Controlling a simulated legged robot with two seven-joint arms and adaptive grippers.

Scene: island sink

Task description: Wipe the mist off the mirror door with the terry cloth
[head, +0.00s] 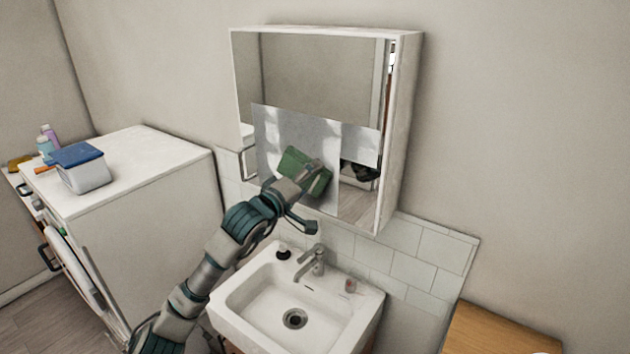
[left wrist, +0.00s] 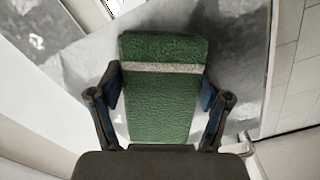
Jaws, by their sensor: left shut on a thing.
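The mirror door (head: 310,72) is the front of a white wall cabinet above the sink. A pale grey patch of mist (head: 275,133) covers much of its lower half, with a smaller part (head: 360,143) to the right. My left gripper (head: 308,178) is shut on the green terry cloth (head: 292,160), in front of the misted area. In the left wrist view the cloth (left wrist: 160,105) is a folded green pad with a pale stripe, between the two fingers (left wrist: 160,92). Whether the cloth touches the glass is hard to tell. My right gripper is out of view.
A white sink (head: 258,318) with a tap (head: 314,262) stands below the cabinet. A white washing machine (head: 150,215) on the left carries a blue-lidded tub (head: 82,168) and bottles (head: 46,142). A wooden surface (head: 500,332) is at lower right.

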